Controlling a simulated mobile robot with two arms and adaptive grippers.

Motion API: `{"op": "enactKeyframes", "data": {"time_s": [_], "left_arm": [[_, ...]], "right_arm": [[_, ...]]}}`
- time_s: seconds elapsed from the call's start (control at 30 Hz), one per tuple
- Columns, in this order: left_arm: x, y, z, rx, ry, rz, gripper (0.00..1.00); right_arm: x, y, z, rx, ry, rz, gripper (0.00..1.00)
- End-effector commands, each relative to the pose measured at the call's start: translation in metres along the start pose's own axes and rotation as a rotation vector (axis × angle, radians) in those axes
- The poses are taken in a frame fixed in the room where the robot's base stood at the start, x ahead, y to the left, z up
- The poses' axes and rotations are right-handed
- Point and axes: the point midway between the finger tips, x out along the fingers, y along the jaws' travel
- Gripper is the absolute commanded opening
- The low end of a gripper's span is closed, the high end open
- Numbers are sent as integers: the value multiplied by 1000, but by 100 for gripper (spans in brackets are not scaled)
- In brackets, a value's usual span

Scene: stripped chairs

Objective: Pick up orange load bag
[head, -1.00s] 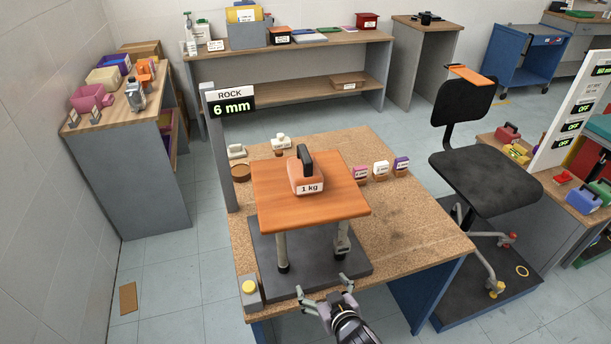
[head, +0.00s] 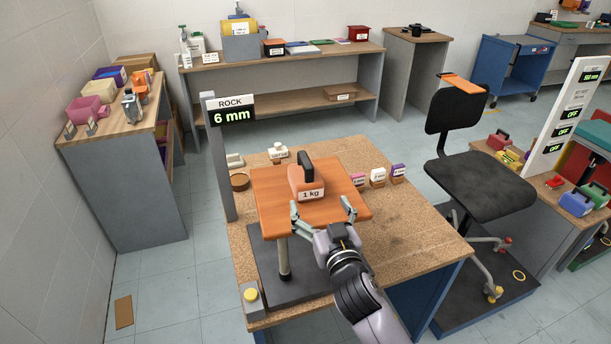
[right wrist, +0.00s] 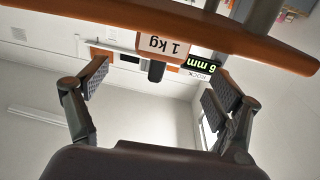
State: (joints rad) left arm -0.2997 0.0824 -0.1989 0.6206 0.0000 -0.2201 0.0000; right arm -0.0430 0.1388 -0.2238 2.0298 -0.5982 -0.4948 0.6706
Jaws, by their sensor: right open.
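The orange load bag (head: 306,182) has a dark handle and a "1 kg" label. It sits upright on the orange wooden seat (head: 270,212), which stands on legs over a dark plate on the workbench. In the right wrist view, the bag's label (right wrist: 163,47) and the seat's edge (right wrist: 130,14) appear upside down. My right gripper (head: 323,208) is open and empty at the near edge of the seat, in front of the bag and apart from it. Its spread fingers also show in the right wrist view (right wrist: 160,90). My left gripper is not in view.
A post with a "ROCK 6 mm" sign (head: 231,112) stands left of the seat. Small labelled blocks (head: 377,177) sit to its right. A yellow button (head: 250,295) is at the bench's near left corner. A black chair (head: 478,185) stands right.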

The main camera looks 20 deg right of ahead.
Motion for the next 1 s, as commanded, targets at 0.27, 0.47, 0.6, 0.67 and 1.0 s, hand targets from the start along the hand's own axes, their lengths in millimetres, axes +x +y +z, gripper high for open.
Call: {"op": "enactKeyframes", "data": {"time_s": [0.27,0.47,0.6,0.67,1.0], "left_arm": [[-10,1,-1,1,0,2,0],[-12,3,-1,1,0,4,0],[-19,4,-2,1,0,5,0],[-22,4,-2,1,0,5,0],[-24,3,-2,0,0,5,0]], "right_arm": [[46,0,-1,-1,0,-1,86],[57,0,0,-1,-1,-1,86],[73,-1,-2,-2,-1,0,86],[82,-1,-1,-2,-1,0,86],[106,-2,2,0,-1,-1,86]]}}
